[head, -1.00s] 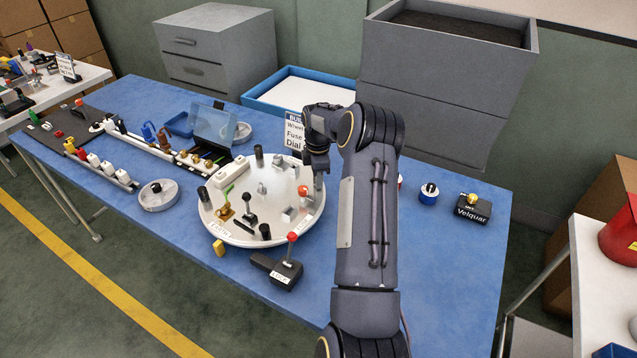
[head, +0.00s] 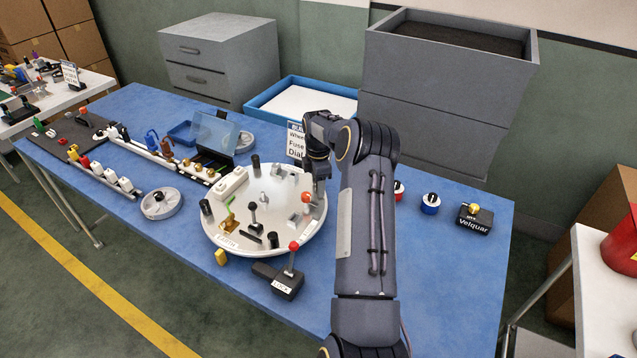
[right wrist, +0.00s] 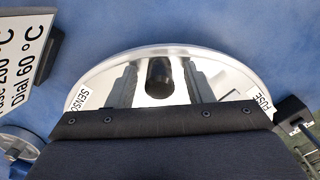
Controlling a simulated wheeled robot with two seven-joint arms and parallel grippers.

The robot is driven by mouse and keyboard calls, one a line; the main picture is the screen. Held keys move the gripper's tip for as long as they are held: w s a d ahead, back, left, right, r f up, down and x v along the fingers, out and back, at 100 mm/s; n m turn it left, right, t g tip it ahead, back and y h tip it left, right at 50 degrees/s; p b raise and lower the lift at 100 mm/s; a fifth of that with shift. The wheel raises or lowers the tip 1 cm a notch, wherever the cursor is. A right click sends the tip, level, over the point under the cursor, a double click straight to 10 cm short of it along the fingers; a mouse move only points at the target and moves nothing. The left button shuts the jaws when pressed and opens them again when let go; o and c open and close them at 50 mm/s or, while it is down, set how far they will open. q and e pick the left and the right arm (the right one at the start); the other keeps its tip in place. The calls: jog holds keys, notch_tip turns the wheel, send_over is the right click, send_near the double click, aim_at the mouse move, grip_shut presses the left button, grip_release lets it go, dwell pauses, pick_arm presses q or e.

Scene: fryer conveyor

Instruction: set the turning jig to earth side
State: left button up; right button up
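The turning jig is a round white turntable (head: 285,225) on the blue table. Its EARTH label (head: 228,243) faces the front left, close to a small yellow block (head: 221,257) on the table. In the right wrist view, the turntable (right wrist: 205,58) shows SENSOR (right wrist: 78,101) and FUSE (right wrist: 262,102) labels. My right gripper (head: 319,188) points down at the turntable's right rim. In the right wrist view its fingers stand apart on both sides of a black post (right wrist: 160,77), with gaps visible. A black LOCK block (head: 286,283) with an upright red-knobbed lever stands in front. My left gripper is out of view.
A sign (head: 296,142) stands behind the turntable. A grey round dish (head: 161,203) and rails of parts lie left. Two small dials (head: 430,203) and a black Velquar box (head: 475,218) are right. A blue tray (head: 300,101) is at the back. The front right table is clear.

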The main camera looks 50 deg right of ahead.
jog(key=shift+r, duration=0.1)
notch_tip(320, 180, up, 8)
jog(key=shift+f+b, duration=0.2)
jog(key=shift+b, duration=0.35)
dwell(0.4)
jog(key=s+a+r+m+t, duration=0.1)
jog(key=s+a+r+m, duration=0.15)
jog(key=a+r, duration=0.6)
jog(key=s+a+r+m+t, duration=0.25)
jog(key=a+r, duration=0.25)
jog(key=a, duration=0.6)
jog(key=s+a+f+m+t+y, duration=0.1)
jog(key=s+a+m, duration=0.3)
jog(key=s+a, duration=0.5)
jog(key=s+a+f+m+t+y, duration=0.1)
jog(key=s+a+f+m+y, duration=0.1)
jog(key=s+a, duration=0.8)
jog(key=shift+s+a+f+m+y, duration=0.25)
jog(key=shift+a+f+m+y, duration=0.15)
jog(key=shift+f+m, duration=0.55)
jog(key=shift+r, duration=0.1)
